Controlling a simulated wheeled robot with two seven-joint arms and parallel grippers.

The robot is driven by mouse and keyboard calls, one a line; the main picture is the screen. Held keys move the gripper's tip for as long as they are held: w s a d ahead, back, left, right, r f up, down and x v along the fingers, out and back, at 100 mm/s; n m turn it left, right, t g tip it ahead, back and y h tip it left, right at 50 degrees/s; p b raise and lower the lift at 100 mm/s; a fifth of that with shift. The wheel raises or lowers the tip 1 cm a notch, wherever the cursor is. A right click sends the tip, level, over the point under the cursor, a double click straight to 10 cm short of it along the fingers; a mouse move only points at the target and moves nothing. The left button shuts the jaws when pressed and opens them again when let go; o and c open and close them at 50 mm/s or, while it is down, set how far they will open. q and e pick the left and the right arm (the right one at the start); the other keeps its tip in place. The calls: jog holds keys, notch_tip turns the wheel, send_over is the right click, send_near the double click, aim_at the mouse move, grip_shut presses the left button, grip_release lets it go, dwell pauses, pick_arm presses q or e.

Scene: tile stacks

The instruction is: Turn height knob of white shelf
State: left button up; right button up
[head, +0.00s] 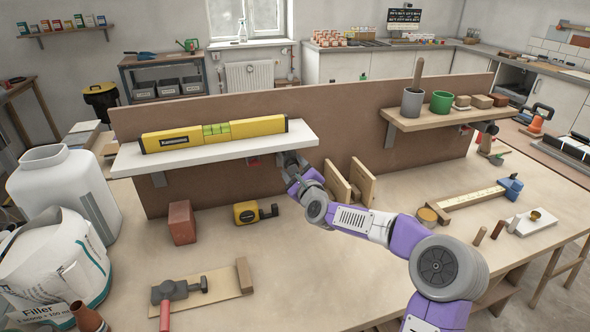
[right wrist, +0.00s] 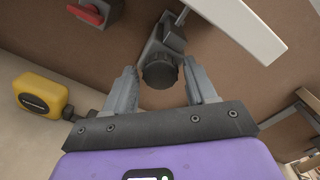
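The white shelf (head: 225,150) is mounted on the brown panel, with a yellow spirit level (head: 215,134) lying on it. In the right wrist view the white shelf (right wrist: 235,27) is at the top right. Its dark round height knob (right wrist: 159,72) sits under it on a grey bracket (right wrist: 155,48). My right gripper (head: 290,166) is under the shelf's right end. In the right wrist view my right gripper (right wrist: 163,88) is open, with one finger on each side of the knob; I cannot tell whether they touch it. My left gripper does not show.
A red knob (right wrist: 88,12) is left of the bracket. A yellow tape measure (head: 246,212) and a red-brown block (head: 182,222) stand below the shelf. Wooden boards (head: 362,182) stand right of my gripper. A wooden shelf (head: 440,115) holds cups at the right.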

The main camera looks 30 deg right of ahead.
jog(key=shift+o, duration=0.5)
jog(key=s+a+p, duration=0.1)
jog(key=s, duration=0.6)
jog(key=shift+s+a, duration=0.2)
jog(key=shift+a, duration=0.1)
jog(key=shift+r, duration=0.1)
